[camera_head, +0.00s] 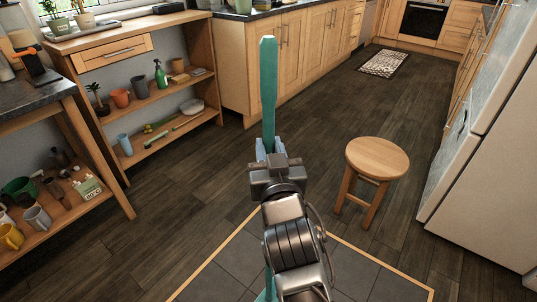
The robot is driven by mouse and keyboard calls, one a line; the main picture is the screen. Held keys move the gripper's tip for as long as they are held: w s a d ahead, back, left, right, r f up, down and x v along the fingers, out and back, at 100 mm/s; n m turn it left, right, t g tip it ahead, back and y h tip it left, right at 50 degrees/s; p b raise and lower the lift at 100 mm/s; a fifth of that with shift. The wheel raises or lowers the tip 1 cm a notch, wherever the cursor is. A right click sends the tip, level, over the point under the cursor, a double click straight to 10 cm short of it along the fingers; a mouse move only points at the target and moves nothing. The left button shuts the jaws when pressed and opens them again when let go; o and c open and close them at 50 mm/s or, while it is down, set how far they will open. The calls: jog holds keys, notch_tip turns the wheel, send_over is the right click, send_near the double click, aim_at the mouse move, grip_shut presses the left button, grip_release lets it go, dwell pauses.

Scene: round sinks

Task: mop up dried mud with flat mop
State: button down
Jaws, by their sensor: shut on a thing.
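My gripper (270,158) is in the middle of the view, shut on the teal handle of the flat mop (268,90). The handle stands almost upright in the picture, with its upper end rising past my fingers. A small teal part of the mop shows again low in the view, beside my arm. My arm and the frame's lower edge hide most of the mop's lower part, so I cannot tell whether its head touches the floor. I cannot make out any dried mud on the visible floor.
A round wooden stool (377,158) stands to the right on the dark plank floor. A tiled patch with a wooden border (378,257) lies at the bottom. Shelves (160,97) stand left, a white fridge (490,150) right. A small rug (384,63) lies farther back; floor between is clear.

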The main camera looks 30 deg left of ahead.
jog(key=shift+r+p, duration=0.5)
jog(key=shift+r, duration=0.7)
jog(key=shift+f, duration=0.1)
